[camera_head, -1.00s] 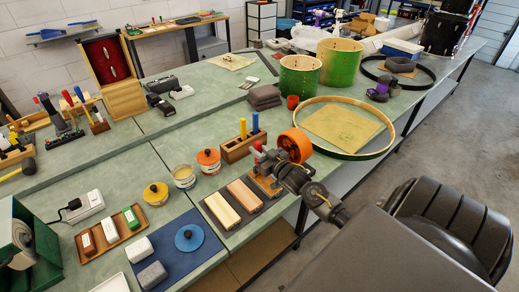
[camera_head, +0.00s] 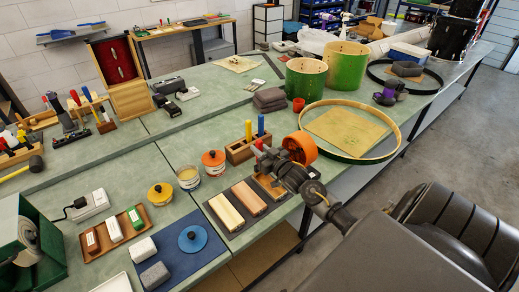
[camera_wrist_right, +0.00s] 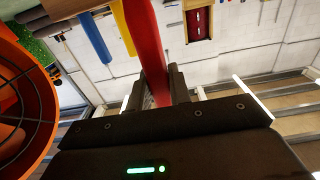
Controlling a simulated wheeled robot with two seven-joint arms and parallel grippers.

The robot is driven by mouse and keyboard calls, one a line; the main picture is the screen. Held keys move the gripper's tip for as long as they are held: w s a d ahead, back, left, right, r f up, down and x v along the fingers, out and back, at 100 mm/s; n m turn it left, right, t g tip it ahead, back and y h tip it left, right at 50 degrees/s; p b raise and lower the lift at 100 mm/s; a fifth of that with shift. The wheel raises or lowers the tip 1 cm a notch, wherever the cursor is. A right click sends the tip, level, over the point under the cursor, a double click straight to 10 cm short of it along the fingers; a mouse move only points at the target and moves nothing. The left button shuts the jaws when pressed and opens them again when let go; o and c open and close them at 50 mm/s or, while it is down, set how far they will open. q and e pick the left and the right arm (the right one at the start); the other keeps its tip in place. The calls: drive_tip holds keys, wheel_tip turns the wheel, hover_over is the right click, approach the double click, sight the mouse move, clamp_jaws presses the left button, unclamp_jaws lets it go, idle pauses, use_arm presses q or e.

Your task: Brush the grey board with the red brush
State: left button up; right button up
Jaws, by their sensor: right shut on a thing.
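My right gripper (camera_head: 260,151) is shut on the upright red brush (camera_head: 258,144). In the right wrist view the red handle (camera_wrist_right: 150,45) stands between the two fingers (camera_wrist_right: 160,90). The brush's lower end is hard to make out behind the gripper. The dark grey board (camera_head: 251,221) lies flat near the bench's front edge, below and left of the gripper. A pale wooden strip (camera_head: 225,210) and a brown strip (camera_head: 249,197) rest on it, and another brown piece shows under the gripper. My left gripper is not in view.
A wooden holder (camera_head: 238,154) with yellow and blue handles stands just behind the gripper. An orange round piece (camera_head: 303,147) is close on its right. Two jars (camera_head: 189,178) and (camera_head: 213,162) stand to the left. A blue mat (camera_head: 180,262) lies front left.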

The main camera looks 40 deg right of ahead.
sight(259, 141)
drive_tip(key=shift+r+p, duration=2.75)
drive_tip(key=shift+r, duration=0.25)
drive_tip(key=shift+f, duration=0.1)
